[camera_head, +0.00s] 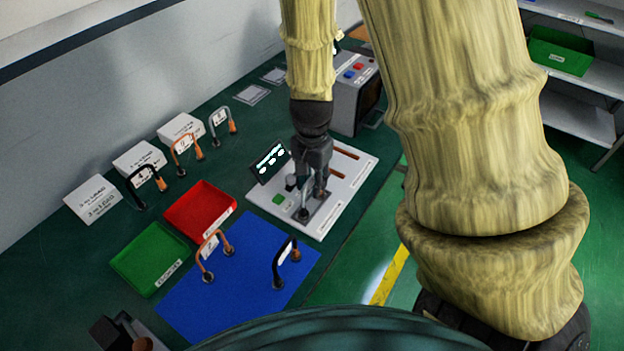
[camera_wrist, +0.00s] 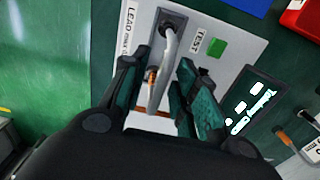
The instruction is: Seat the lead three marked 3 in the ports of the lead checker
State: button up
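The lead checker (camera_head: 345,196) is a pale board on the bench with a green TEST button, a tilted dark display (camera_head: 270,160) and reddish-brown slots. My gripper (camera_head: 318,188) is low over it. A grey arched lead (camera_wrist: 168,62) with a copper-coloured part stands on the checker between my fingers (camera_wrist: 158,75). Its far end is at a dark plate on the board; its near end is hidden by my gripper. Gaps show beside the lead, so the fingers look open around it. No number is readable on this lead, so I cannot tell that it is lead three.
A blue mat (camera_head: 238,285) holds an orange lead (camera_head: 213,251) and a black lead (camera_head: 284,259). A red tray (camera_head: 198,209) and green tray (camera_head: 150,258) lie beside it. More tagged leads (camera_head: 220,121) stand before white boxes (camera_head: 140,158). A grey device (camera_head: 352,95) stands behind the checker.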

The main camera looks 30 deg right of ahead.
jog(key=shift+r, duration=0.1)
jog(key=shift+w+r, duration=0.1)
jog(key=shift+r, duration=0.35)
notch_tip(320, 180, up, 11)
jog(key=shift+r+b, duration=0.2)
jog(key=shift+b, duration=0.25)
jog(key=shift+f, duration=0.1)
dwell(0.3)
